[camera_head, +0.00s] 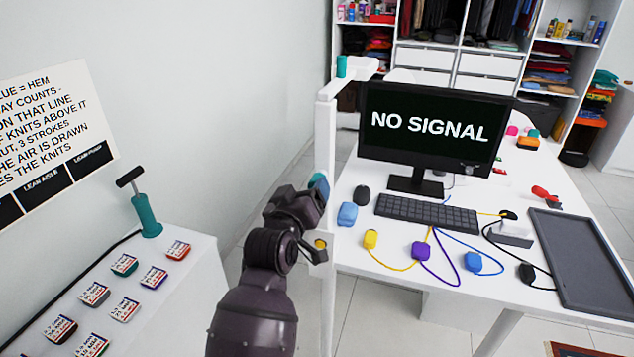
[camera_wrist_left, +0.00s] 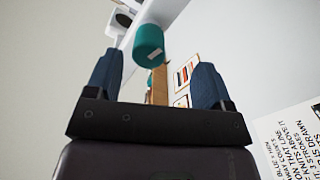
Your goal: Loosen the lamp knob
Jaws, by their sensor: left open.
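The white lamp post (camera_head: 325,130) stands at the desk's left edge in the head view. My left gripper is open beside the post. In the left wrist view, a teal cylindrical knob (camera_wrist_left: 149,41) on a white bar shows ahead, between and beyond the dark blue fingers (camera_wrist_left: 153,85). Nothing is held; contact cannot be told. My right gripper is not in view.
The desk (camera_head: 400,285) holds a monitor (camera_head: 435,130), a keyboard (camera_head: 427,212), several coloured cabled blocks and a dark tray (camera_head: 583,262). A low white cabinet (camera_head: 190,295) with several labelled pieces and a teal pump (camera_head: 147,214) stands left.

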